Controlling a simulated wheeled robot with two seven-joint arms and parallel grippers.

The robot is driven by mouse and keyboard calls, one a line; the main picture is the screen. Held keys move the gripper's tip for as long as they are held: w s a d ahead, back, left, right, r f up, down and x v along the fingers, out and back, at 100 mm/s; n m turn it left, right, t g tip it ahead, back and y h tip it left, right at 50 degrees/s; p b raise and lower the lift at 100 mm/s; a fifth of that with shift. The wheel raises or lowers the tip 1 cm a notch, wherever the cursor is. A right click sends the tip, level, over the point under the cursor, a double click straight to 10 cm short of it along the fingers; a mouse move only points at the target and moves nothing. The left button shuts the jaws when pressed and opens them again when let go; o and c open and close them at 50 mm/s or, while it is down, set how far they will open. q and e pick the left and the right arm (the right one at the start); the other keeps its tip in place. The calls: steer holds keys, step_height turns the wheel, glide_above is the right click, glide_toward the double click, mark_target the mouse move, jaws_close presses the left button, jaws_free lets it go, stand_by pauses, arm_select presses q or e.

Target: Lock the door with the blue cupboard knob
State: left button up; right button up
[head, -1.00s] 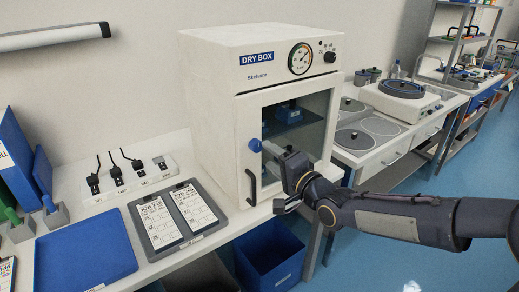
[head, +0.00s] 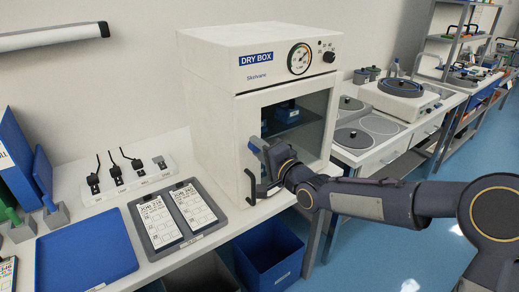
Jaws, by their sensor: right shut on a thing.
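The white dry box (head: 212,105) stands on the bench, and its glass-fronted door (head: 312,135) looks closed in its frame. The blue cupboard knob on the door's left side is hidden behind the fingers of my right gripper (head: 258,146). The right gripper reaches in from the right and is shut on the knob. The black door handle (head: 249,187) is just below the gripper. My left gripper is not in view.
A blue bin (head: 268,255) stands below the bench. A polishing machine (head: 400,95) is on the bench to the right.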

steer(key=shift+c, duration=0.5)
steer(key=shift+f, duration=0.1)
steer(key=shift+n+b, duration=0.4)
steer(key=shift+b, duration=0.25)
steer(key=n+b, duration=0.3)
steer(key=b, duration=0.1)
steer(key=shift+f+n, duration=0.2)
steer(key=shift+n, duration=0.2)
steer(key=n+b, duration=0.4)
steer(key=shift+r+n, duration=0.1)
steer(key=shift+n, duration=0.2)
steer(key=n+b, duration=0.2)
steer(key=n, duration=0.2)
steer(key=shift+r+n+b, duration=0.1)
steer(key=shift+n+b, duration=0.5)
steer(key=shift+n, duration=1.6)
